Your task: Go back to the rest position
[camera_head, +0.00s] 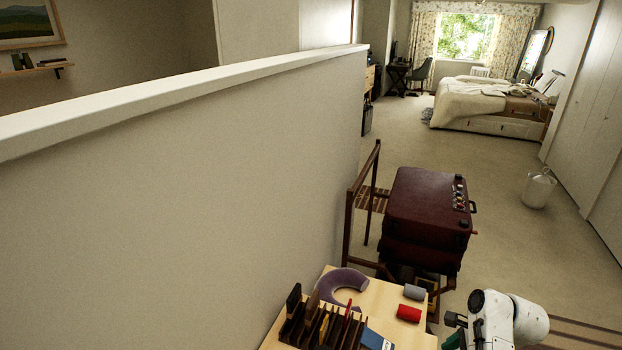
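My gripper (453,331) is at the lower right of the head view, at the end of my white and black arm (508,318). It is small, dark and partly cut by the bottom edge, so its fingers cannot be made out. It is beside the right edge of a light wooden table (385,296). A dark red suitcase (425,212) stands on a brown wooden rack (349,228) beyond the table, ahead of the gripper. Nothing is clearly seen in the gripper.
On the table are a purple neck pillow (335,282), a red roll (409,313), a grey roll (414,292) and a dark slotted organizer (318,325). A half wall (190,200) runs along the left. A glass jug (538,188) stands on open carpet at right.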

